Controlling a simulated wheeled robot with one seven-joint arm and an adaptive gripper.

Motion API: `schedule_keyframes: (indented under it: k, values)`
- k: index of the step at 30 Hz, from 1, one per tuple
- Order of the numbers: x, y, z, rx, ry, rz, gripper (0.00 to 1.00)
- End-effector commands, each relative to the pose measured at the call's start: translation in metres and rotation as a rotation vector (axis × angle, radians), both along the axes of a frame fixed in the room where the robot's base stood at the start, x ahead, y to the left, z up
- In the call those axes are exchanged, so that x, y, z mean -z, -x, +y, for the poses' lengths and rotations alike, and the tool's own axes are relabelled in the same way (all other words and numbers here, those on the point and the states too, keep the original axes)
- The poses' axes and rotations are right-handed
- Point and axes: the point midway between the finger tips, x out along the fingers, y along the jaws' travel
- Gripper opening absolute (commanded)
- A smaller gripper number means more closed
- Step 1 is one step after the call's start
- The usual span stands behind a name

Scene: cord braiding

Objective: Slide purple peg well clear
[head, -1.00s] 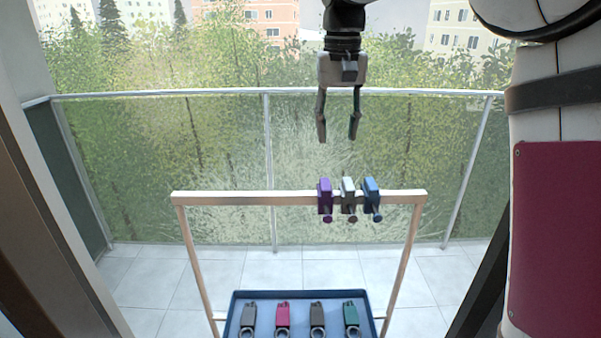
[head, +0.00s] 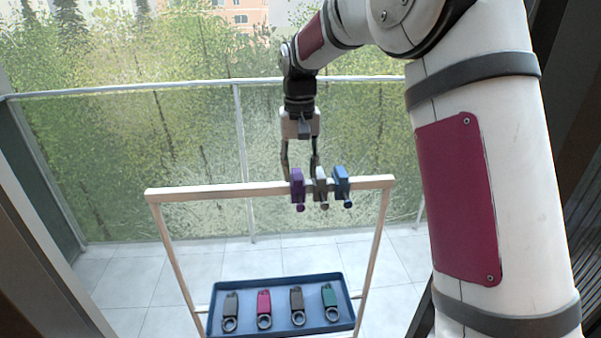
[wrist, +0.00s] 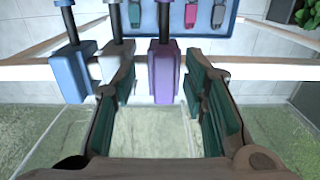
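The purple peg (head: 298,188) is clipped on the wooden top rail (head: 220,191), the leftmost of three pegs in the head view. The grey peg (head: 320,186) is close on its right, then the blue peg (head: 342,184). My gripper (head: 300,168) is open, just above and behind the rail at the purple peg. In the wrist view the purple peg (wrist: 164,75) lies between the two spread fingers (wrist: 160,85), with gaps on both sides. The left finger there overlaps the edge of the grey peg (wrist: 112,65). I cannot tell how deep the peg sits between the fingers.
A blue tray (head: 283,333) with several coloured clips stands low within the wooden frame. The rail left of the purple peg is bare in the head view. A glass balcony railing (head: 190,86) stands behind.

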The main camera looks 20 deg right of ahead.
Motion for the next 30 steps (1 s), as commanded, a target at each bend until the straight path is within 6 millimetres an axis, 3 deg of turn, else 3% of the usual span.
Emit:
schedule_keyframes:
  k: [6,15,16,21,30]
  values:
    - [0.018,0.000,0.000,0.001,0.000,0.000,0.40]
    - [0.021,0.000,-0.001,0.001,0.000,0.000,0.40]
    - [0.021,0.000,-0.001,0.001,0.000,0.001,0.38]
    - [0.021,0.000,-0.001,0.002,0.000,0.000,0.00]
    - [0.021,-0.002,0.005,0.001,-0.001,-0.001,0.00]
